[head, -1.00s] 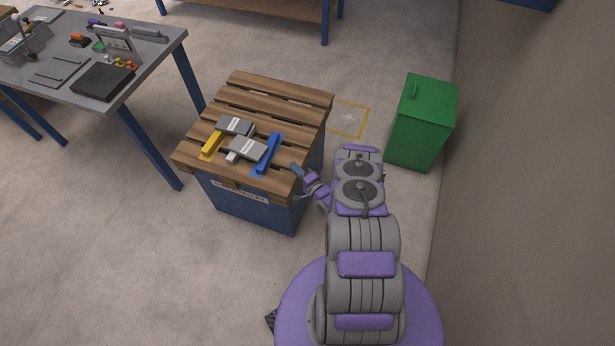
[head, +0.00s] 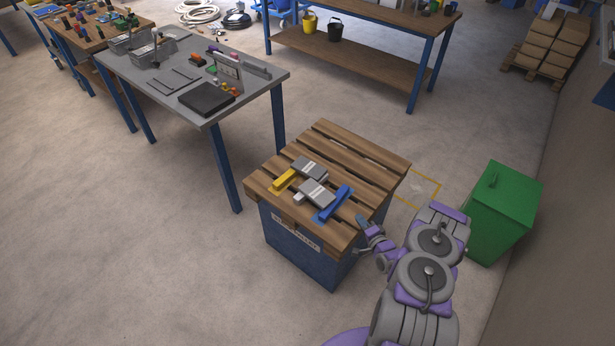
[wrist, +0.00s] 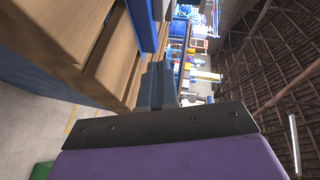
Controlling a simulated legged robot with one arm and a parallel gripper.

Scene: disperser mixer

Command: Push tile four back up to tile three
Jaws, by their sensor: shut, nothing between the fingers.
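Two grey tiles with white labels lie on a wooden pallet top (head: 345,143), the farther tile (head: 309,168) and the nearer tile (head: 316,193). They lie close together, slightly offset; the labels are too small to read, so I cannot tell which is three or four. A yellow bar (head: 286,180) lies left of them and a blue bar (head: 334,204) right of the nearer one. A small pale block (head: 299,198) sits at the nearer tile's left end. My gripper (head: 362,221) is shut and empty, beside the pallet's near right edge. The wrist view shows its fingers (wrist: 157,86) beside the pallet boards.
The pallet rests on a blue base (head: 300,240) with a label. A green bin (head: 505,210) stands to the right, with a yellow floor marking (head: 425,187) between. A grey worktable (head: 190,80) stands back left. Open floor lies left of the pallet.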

